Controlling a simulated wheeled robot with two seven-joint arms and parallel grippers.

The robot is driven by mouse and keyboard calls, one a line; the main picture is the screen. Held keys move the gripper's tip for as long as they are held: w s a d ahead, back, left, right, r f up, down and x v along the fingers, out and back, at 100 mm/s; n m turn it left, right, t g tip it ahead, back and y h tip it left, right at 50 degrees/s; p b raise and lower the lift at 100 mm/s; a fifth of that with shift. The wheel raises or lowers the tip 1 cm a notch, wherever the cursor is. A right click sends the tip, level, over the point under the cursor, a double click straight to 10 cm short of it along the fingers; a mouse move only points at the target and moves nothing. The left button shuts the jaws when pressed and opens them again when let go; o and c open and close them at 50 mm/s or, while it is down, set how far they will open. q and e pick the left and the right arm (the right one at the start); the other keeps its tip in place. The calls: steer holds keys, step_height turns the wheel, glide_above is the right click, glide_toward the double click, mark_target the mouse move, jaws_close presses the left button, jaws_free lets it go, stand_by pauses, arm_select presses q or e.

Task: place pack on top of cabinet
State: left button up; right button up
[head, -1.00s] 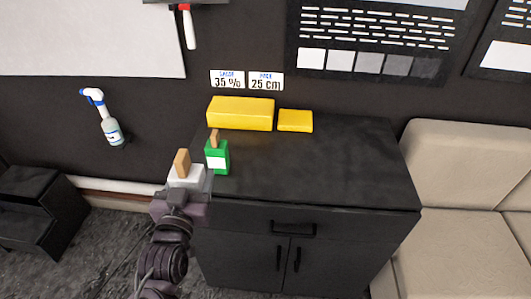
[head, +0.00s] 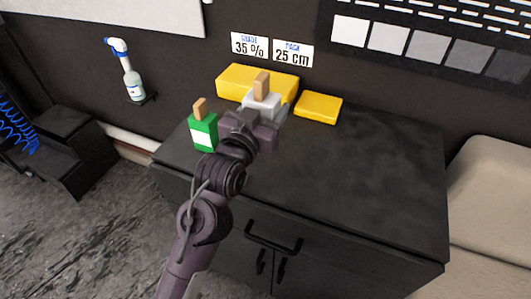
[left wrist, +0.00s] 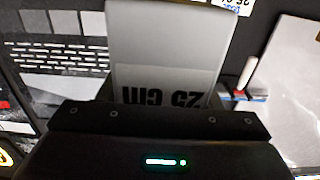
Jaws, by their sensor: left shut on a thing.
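My left gripper (head: 250,125) is shut on a grey-white pack (head: 262,103) with a wooden tab on top. The pack stands upright over the back left of the dark cabinet (head: 350,190), in front of a long yellow box. I cannot tell whether its base touches the cabinet top. In the left wrist view the pack (left wrist: 165,50) fills the space beyond the gripper (left wrist: 160,112), with "25 cm" upside down on its face. A green pack (head: 203,132) with a white label and wooden tab stands on the cabinet, left of my gripper. My right gripper is not in view.
The long yellow box (head: 235,82) and a smaller yellow box (head: 319,107) lie along the cabinet's back. Signs reading 35 % (head: 249,46) and 25 cm (head: 292,53) hang above. The cabinet's right half is clear. A spray bottle (head: 132,82) is on the wall left.

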arm_select(q)
step_height(320, 180, down, 14)
steer(key=shift+w+r, duration=0.1)
steer(key=shift+r, duration=0.1)
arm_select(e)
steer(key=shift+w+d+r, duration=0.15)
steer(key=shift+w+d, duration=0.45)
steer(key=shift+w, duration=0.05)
arm_select(q)
steer(key=shift+d+f, duration=0.1)
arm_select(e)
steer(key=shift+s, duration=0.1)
arm_select(q)
steer(key=o, duration=1.1)
steer(key=shift+c, duration=0.2)
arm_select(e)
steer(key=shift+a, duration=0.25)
